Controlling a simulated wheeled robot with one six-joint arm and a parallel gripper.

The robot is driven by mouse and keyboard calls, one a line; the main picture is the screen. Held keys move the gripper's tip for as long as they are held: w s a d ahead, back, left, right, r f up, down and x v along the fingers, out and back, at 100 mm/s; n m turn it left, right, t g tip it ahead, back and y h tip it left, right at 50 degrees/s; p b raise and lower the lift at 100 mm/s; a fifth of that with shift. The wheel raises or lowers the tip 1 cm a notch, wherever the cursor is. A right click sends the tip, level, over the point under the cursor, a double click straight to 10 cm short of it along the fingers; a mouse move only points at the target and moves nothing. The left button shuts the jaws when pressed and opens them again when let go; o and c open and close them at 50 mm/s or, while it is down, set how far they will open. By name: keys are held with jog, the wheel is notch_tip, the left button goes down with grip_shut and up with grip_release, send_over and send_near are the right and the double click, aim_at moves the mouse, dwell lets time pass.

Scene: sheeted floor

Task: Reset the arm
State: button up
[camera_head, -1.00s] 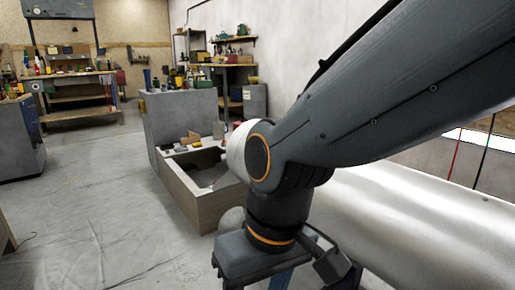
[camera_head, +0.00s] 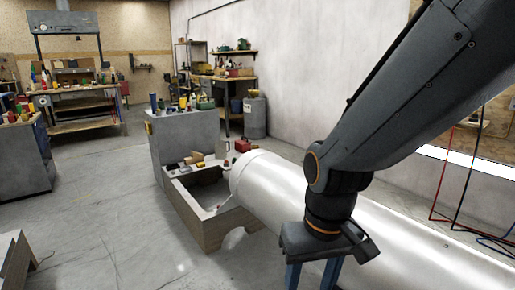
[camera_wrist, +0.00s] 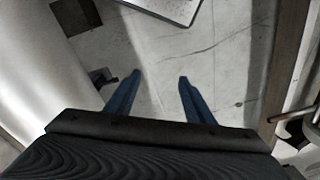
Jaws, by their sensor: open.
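My arm reaches in from the upper right in the head view and bends down at its wrist. My gripper (camera_head: 314,276) points down in front of the large silvery cylinder, its blue fingers cut off by the bottom edge. In the wrist view my gripper (camera_wrist: 160,76) shows two blue fingers spread apart with bare floor (camera_wrist: 157,95) between them. It is open and holds nothing.
The large silvery cylinder (camera_head: 285,190) lies behind my wrist. A low open wooden box (camera_head: 195,215) stands left of it, beside a grey cabinet (camera_head: 180,145) with items on top. Workbenches line the back. The floor at the left front (camera_head: 120,235) is mostly clear.

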jog(key=s+d+r+m+p, duration=0.2)
jog(key=d+r+p, duration=0.7)
jog(key=p, duration=0.5)
notch_tip(320, 180, up, 2)
jog(key=shift+s+d+r+h, duration=0.2)
jog(key=shift+d+h, duration=0.1)
jog(key=shift+h, duration=0.1)
